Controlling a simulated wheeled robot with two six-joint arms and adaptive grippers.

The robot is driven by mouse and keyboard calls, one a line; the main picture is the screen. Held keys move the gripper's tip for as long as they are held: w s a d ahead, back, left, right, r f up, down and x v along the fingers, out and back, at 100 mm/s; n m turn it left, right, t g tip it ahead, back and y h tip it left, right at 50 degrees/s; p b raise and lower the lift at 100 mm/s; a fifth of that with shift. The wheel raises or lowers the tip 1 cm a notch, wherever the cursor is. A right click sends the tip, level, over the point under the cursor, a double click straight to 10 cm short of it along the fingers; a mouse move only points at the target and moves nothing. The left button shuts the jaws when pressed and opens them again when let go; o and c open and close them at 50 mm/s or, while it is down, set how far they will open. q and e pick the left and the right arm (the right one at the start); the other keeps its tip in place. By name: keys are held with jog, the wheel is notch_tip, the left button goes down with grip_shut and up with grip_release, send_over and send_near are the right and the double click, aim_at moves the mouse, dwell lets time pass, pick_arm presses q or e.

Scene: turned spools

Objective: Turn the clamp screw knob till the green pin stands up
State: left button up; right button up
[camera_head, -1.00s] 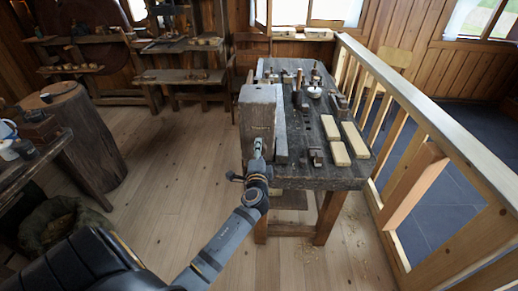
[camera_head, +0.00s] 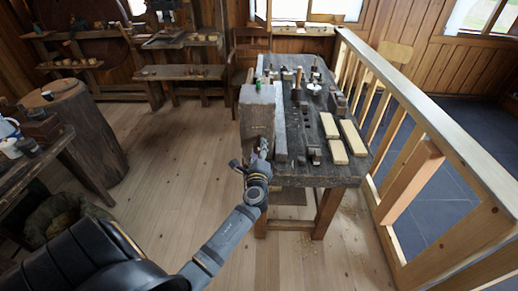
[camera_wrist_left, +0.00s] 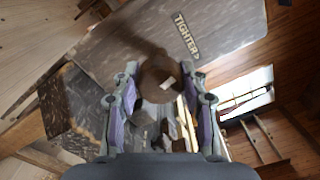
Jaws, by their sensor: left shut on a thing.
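In the head view the gripper hides the knob. My right gripper is not in view.
The dark workbench (camera_head: 320,172) carries several tools and pale wooden boards (camera_head: 352,137). A wooden railing (camera_head: 400,90) runs along its right side. A tree stump (camera_head: 88,130) and a side table (camera_head: 48,150) stand left. The floor between them and the bench is clear.

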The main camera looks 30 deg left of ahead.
pick_arm(q)
jog(key=shift+s+f, duration=0.1)
jog(key=shift+f, duration=0.35)
jog(key=o, duration=1)
jog(key=shift+d, duration=0.1)
jog(key=shift+c, duration=0.2)
jog(key=shift+o, duration=0.9)
jog(key=shift+s+r, duration=0.1)
jog(key=shift+r, duration=0.25)
jog(key=v, duration=1.2)
